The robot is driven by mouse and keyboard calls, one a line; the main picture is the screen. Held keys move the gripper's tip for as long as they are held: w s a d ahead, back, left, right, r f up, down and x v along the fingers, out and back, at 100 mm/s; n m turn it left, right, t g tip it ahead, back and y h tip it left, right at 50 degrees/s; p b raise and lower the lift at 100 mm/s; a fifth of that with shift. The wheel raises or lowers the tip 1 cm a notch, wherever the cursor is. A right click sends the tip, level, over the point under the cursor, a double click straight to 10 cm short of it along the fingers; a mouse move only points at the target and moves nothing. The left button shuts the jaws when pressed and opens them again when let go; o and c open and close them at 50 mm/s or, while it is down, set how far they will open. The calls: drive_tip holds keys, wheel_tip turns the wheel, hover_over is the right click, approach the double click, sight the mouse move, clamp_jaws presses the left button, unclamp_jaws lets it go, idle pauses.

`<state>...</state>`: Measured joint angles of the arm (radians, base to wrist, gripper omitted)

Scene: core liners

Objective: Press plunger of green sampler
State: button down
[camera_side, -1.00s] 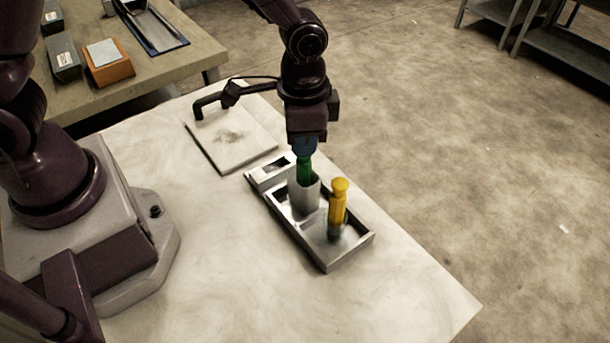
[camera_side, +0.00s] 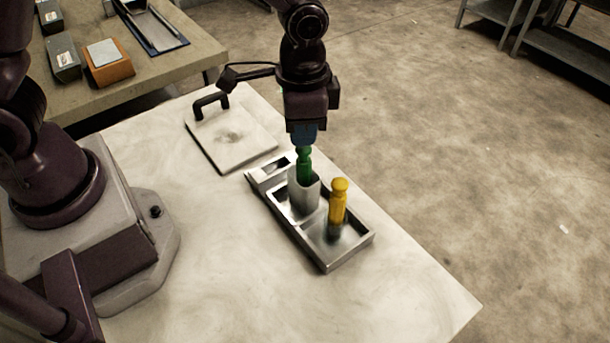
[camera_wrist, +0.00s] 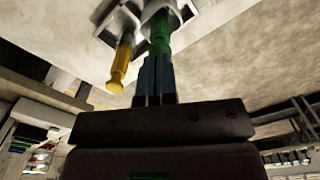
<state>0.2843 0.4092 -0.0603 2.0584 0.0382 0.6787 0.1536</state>
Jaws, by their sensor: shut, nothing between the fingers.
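The green sampler (camera_side: 304,166) stands upright in a grey cup-like holder (camera_side: 304,198) in the metal tray (camera_side: 318,262). My gripper (camera_side: 303,143) points straight down just above the sampler's top, with blue fingers shut. In the wrist view the blue fingers (camera_wrist: 155,75) line up with the green sampler (camera_wrist: 160,42). Whether the fingertips touch the plunger top is hard to tell. A yellow sampler (camera_side: 338,204) stands upright in the tray's right compartment and also shows in the wrist view (camera_wrist: 120,68).
A white plate with a black handle (camera_side: 232,140) lies behind the tray to the left. A bench at the upper left holds an orange box (camera_side: 108,65) and grey boxes. The table right of the plate and in front of the tray is clear.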

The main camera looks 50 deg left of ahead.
drive_tip(key=shift+r, duration=2.25)
drive_tip(key=s+a+r+n+t, duration=0.5)
drive_tip(key=s+a+r+n, duration=0.1)
drive_tip(key=s+a+r, duration=0.5)
wheel_tip(320, 180, up, 3)
drive_tip(key=s, duration=0.2)
drive_tip(key=shift+s+a+t, duration=0.3)
drive_tip(key=shift+s, duration=0.05)
